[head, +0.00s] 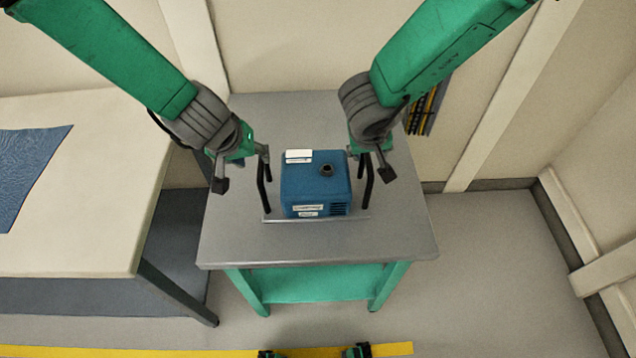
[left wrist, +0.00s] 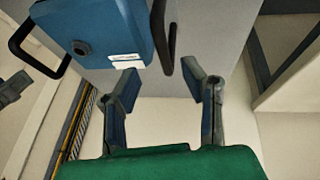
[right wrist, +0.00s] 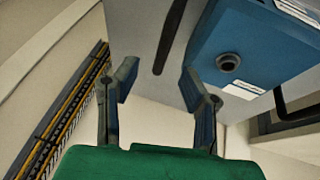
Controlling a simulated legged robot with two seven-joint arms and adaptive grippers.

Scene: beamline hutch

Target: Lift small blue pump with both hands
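The small blue pump (head: 316,186) sits upright on a grey-topped table, with a black handle at each side. My left gripper (head: 242,169) is at the pump's left handle (head: 263,186). In the left wrist view its fingers (left wrist: 163,86) are apart, and the handle (left wrist: 171,40) appears in line with the gap. My right gripper (head: 371,163) is at the right handle (head: 367,184). In the right wrist view its fingers (right wrist: 160,80) are also apart, with the handle (right wrist: 169,38) in line with the gap. I cannot tell whether either handle is between the fingers.
The grey tabletop (head: 320,242) is bare in front of the pump. A cream table (head: 100,215) with a blue cloth (head: 28,168) stands to the left. Yellow and black cables (head: 428,108) run on the wall behind right. The floor at right is clear.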

